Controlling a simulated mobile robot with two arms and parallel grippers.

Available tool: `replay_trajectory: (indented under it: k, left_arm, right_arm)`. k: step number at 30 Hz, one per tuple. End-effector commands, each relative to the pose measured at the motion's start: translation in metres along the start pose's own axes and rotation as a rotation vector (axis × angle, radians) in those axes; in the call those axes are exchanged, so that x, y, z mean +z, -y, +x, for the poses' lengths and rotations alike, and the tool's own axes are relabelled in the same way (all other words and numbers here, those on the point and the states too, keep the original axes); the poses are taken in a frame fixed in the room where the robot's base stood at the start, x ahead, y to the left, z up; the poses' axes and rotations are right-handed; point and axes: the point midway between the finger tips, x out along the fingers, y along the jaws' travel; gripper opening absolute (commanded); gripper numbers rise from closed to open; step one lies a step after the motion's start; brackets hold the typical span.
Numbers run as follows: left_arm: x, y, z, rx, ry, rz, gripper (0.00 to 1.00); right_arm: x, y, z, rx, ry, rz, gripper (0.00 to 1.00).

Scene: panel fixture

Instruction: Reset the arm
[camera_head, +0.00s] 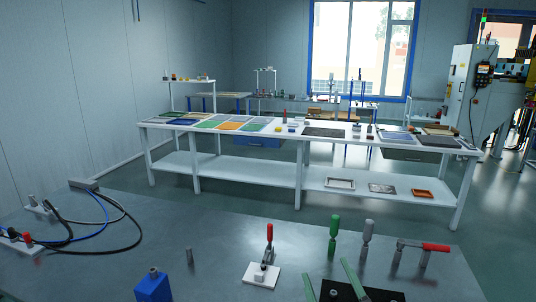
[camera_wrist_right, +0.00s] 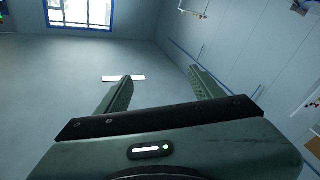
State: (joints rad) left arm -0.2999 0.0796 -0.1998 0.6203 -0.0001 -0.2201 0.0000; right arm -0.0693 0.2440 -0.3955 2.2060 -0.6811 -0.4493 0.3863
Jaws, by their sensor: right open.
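My right gripper (camera_head: 325,268) shows at the bottom of the head view, above the near part of the grey table (camera_head: 215,235). Its two green fingers are spread apart with nothing between them. In the right wrist view the same gripper (camera_wrist_right: 158,74) is open and empty, facing the room's floor and walls. No table or part shows close to its fingers there. My left gripper is in neither view.
On the grey table stand a red-handled clamp (camera_head: 268,250), a green-handled tool (camera_head: 334,232), a grey-handled tool (camera_head: 367,240), a red-handled lever (camera_head: 425,246), a blue block (camera_head: 153,286) and cables (camera_head: 118,222). A white workbench (camera_head: 300,144) stands behind.

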Motion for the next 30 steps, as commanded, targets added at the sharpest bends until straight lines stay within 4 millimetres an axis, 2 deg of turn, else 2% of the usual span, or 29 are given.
replay_trajectory:
  k: [1,3,5,6,9,12,15,23,30]
  left_arm:
    - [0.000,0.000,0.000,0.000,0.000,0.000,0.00]
    - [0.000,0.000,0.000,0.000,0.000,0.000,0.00]
    - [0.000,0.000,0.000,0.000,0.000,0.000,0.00]
    - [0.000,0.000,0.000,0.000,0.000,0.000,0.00]
    - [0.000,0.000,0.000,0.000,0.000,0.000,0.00]
    - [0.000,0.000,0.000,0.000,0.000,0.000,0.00]
    - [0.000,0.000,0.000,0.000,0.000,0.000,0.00]
    - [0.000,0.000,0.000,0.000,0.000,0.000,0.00]
    - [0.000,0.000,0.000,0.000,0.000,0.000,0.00]
  right_arm:
    - [0.035,-0.007,-0.016,0.026,0.143,0.046,0.67]
    - [0.081,-0.011,-0.044,0.043,0.344,0.097,0.67]
    - [0.116,-0.010,-0.073,0.041,0.510,0.136,0.67]
    - [0.137,-0.008,-0.095,0.032,0.616,0.158,0.67]
    - [0.173,0.003,-0.146,-0.010,0.837,0.202,0.67]
    - [0.193,0.014,-0.190,-0.061,1.004,0.232,0.67]
    - [0.204,0.025,-0.229,-0.115,1.137,0.256,0.67]
    - [0.209,0.048,-0.318,-0.271,1.414,0.306,0.67]
    - [0.274,0.076,-0.314,-0.281,1.439,0.301,0.67]
